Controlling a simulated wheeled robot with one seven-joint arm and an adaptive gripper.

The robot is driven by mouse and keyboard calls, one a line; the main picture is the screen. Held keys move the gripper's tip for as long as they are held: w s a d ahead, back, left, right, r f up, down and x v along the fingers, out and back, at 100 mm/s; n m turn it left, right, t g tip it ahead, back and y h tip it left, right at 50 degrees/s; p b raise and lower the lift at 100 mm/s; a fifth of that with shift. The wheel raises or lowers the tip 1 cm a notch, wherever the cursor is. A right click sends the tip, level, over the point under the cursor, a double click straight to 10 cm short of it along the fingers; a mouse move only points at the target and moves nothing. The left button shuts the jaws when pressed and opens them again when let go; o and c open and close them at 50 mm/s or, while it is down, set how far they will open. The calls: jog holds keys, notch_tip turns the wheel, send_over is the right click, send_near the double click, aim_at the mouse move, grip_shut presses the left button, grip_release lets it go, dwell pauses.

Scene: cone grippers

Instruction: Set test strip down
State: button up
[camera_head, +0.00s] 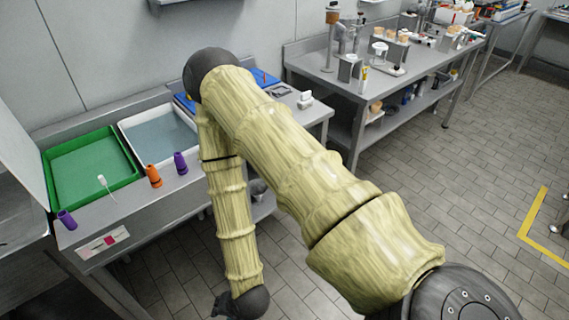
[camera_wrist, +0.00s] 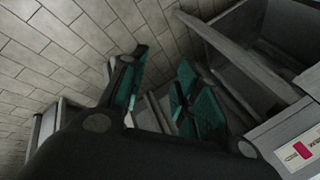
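A thin white stick with a wider end, which may be the test strip (camera_head: 103,184), lies at the front of the green tray (camera_head: 65,155) in the head view. I cannot tell whether it rests on the rim or the bench. My gripper (camera_wrist: 163,62) has dark fingers with teal pads, spread apart in the wrist view, with nothing seen held between them. In the head view the arm's end hangs low in front of the bench, pointing down, and the fingers are mostly hidden. No strip shows in the wrist view.
A white tray of bluish liquid (camera_head: 160,133) stands beside the green one. An orange cone (camera_head: 153,176) and purple cones (camera_head: 180,163) (camera_head: 66,220) stand or lie along the bench front. A second bench (camera_head: 345,82) with lab items is at the back right. The tiled floor (camera_head: 450,200) is mostly clear.

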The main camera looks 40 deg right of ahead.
jog(key=s+d+f+n+g+h, duration=0.2)
jog(key=s+d+n+g, duration=0.3)
jog(key=s+d+n, duration=0.4)
jog(key=s+d+f, duration=0.1)
jog(key=s+d, duration=0.1)
jog(key=s, duration=0.3)
jog(key=shift+s+d, duration=0.15)
jog(key=shift+f, duration=0.1)
dwell(0.3)
